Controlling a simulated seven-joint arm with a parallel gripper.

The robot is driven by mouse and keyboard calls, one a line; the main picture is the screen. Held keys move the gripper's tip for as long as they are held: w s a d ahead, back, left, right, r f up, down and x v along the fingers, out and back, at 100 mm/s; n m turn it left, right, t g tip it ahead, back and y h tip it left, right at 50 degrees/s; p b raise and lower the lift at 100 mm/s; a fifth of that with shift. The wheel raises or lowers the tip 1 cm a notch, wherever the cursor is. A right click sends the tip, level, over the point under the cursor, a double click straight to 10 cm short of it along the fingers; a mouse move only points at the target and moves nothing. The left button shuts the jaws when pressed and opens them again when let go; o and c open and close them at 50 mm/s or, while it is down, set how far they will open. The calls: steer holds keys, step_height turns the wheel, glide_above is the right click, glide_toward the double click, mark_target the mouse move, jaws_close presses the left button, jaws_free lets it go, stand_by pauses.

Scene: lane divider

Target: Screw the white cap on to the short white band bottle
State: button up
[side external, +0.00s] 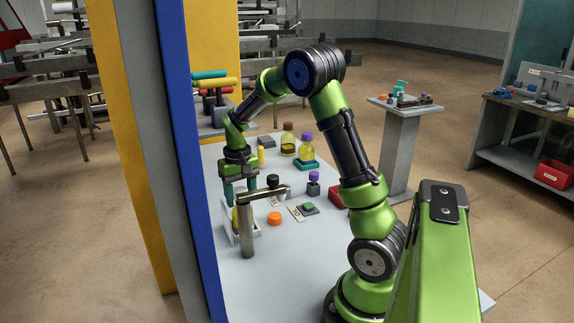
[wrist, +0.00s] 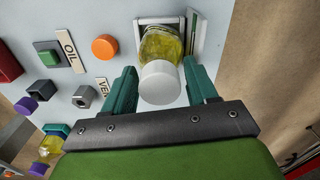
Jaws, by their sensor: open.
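The white cap (wrist: 159,83) sits at the mouth end of a bottle with yellow liquid (wrist: 162,42), in line with it in the wrist view. I cannot tell whether it is threaded down. The bottle stands in a white-walled holder (wrist: 140,34); in the side view the bottle (side external: 235,217) is partly hidden behind a grey post. No band on the bottle can be made out. My gripper (wrist: 160,70) is open, with one teal finger on each side of the cap and gaps visible. In the side view my gripper (side external: 240,192) points down above the holder.
An orange cap (side external: 275,218), a green button block (side external: 308,208), a purple-topped block (side external: 313,183) and a red block (side external: 337,197) lie to the right. A brown-capped bottle (side external: 288,140) and purple-capped bottle (side external: 306,150) stand behind.

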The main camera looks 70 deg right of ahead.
steer(key=shift+n, duration=0.9)
steer(key=shift+n, duration=0.8)
steer(key=shift+n, duration=0.9)
steer(key=shift+n, duration=0.9)
steer(key=shift+n, duration=0.8)
